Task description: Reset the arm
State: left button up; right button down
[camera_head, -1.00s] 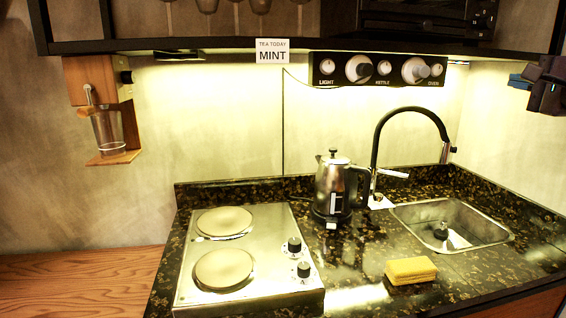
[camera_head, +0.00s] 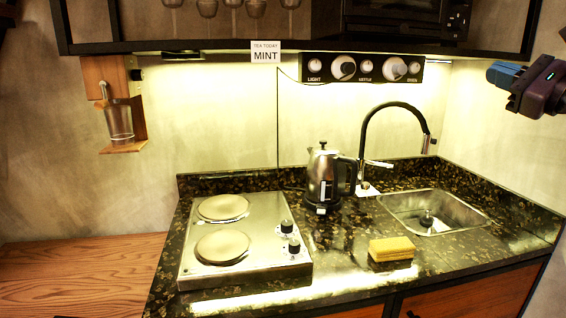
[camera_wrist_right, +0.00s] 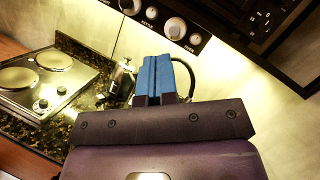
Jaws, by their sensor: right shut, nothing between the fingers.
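My right gripper (camera_head: 503,74) is at the upper right of the head view, raised in the air to the right of the faucet and well above the counter. Its blue fingers point left in the head view. In the right wrist view the blue fingers (camera_wrist_right: 156,78) lie side by side, shut, with nothing held between them. My left gripper does not show in either view.
Below are a hotplate (camera_head: 187,262), kettle (camera_head: 322,180), sponge (camera_head: 392,248), sink (camera_head: 431,212) and black faucet (camera_head: 366,128). A knob panel (camera_head: 362,69) hangs under the shelf. A glass (camera_head: 118,121) stands on a wooden holder at left. Air around the gripper looks clear.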

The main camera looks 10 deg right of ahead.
jog(key=s+a+f+m+h, duration=0.15)
jog(key=f+m+h, duration=0.25)
jog(key=f+m, duration=1.5)
jog(key=s+a+f+m+h, duration=0.1)
jog(key=s+f+m+h, duration=0.25)
jog(key=f+m, duration=1.55)
jog(key=s+a+f+m+g, duration=0.2)
jog(key=s+a+f, duration=0.3)
jog(key=s+f, duration=0.3)
jog(key=s+a+f+m+g, duration=0.3)
jog(key=s+f, duration=0.4)
jog(key=f, duration=0.4)
jog(key=s+a+f+m+g, duration=0.3)
jog(key=s+a+f, duration=0.3)
jog(key=s+f, duration=0.2)
jog(key=shift+s+a+f+m+h, duration=0.35)
jog(key=shift+f+m+h, duration=0.1)
jog(key=shift+f+m, duration=0.25)
